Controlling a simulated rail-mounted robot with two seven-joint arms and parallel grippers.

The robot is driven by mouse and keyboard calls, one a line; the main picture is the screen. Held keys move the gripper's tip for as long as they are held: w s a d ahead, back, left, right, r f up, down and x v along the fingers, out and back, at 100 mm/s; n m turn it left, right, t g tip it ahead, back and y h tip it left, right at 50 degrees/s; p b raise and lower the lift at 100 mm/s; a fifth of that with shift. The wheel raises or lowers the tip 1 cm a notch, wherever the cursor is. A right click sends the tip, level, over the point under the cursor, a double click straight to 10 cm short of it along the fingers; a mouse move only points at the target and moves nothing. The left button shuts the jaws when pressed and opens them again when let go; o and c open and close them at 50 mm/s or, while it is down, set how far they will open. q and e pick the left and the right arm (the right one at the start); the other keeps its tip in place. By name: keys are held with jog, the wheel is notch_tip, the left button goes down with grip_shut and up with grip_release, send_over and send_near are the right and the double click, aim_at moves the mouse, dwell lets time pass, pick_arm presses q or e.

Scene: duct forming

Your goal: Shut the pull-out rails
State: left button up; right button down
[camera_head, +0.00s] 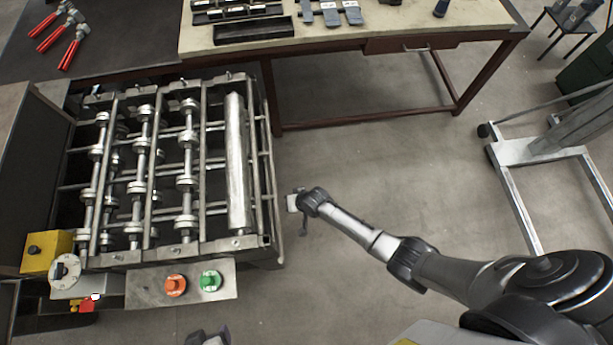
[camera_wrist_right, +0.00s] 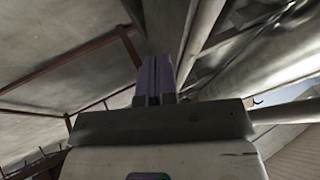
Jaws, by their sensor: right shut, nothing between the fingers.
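The pull-out rails (camera_head: 262,165) are thin metal bars at the right side of the roller machine (camera_head: 165,170), beside its thick bare roller (camera_head: 236,160). They stand out to the right of that roller; how far they are out is hard to tell. My right gripper (camera_head: 298,208) is just right of the frame's front right corner, apart from it in the head view. In the right wrist view its fingers (camera_wrist_right: 155,78) are together and empty, with metal bars (camera_wrist_right: 200,35) close beyond them. A grey part at the bottom edge (camera_head: 208,338) looks like my left gripper, mostly cut off.
A control panel with orange (camera_head: 175,285) and green (camera_head: 210,280) buttons sits at the machine's front. A workbench (camera_head: 340,35) stands behind, a wheeled metal frame (camera_head: 515,150) at right. The floor (camera_head: 370,160) between is clear.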

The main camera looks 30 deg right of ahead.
pick_arm(q)
jog(key=shift+r, duration=0.55)
pick_arm(e)
jog(key=v, duration=1)
jog(key=shift+d, duration=0.35)
jog(key=shift+s, duration=0.15)
